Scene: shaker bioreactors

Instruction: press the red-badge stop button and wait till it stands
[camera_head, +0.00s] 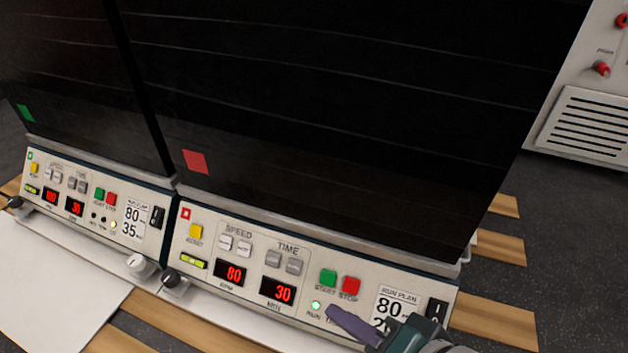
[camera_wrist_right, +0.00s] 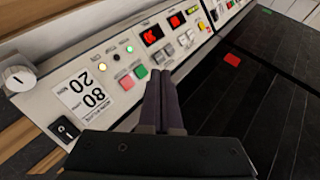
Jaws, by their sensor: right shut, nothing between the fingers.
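The red-badge unit is the right one in the head view, with a red square badge (camera_head: 196,161) on its dark front. Its red stop button (camera_head: 351,285) sits right of the green start button (camera_head: 328,278); the stop button also shows in the right wrist view (camera_wrist_right: 126,82). The green run lamp (camera_head: 316,305) is lit, and the displays read 80 (camera_head: 233,274) and 30 (camera_head: 283,292). My right gripper (camera_head: 335,312) is shut and empty, its tips just below the stop button in the picture. Contact does not show. My left gripper is out of view.
A green-badge unit (camera_head: 25,113) with its own similar buttons stands to the left. A run plan label (camera_head: 393,308) and a black rocker switch (camera_head: 436,312) lie right of the stop button. Knobs (camera_head: 140,266) stick out below the panels.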

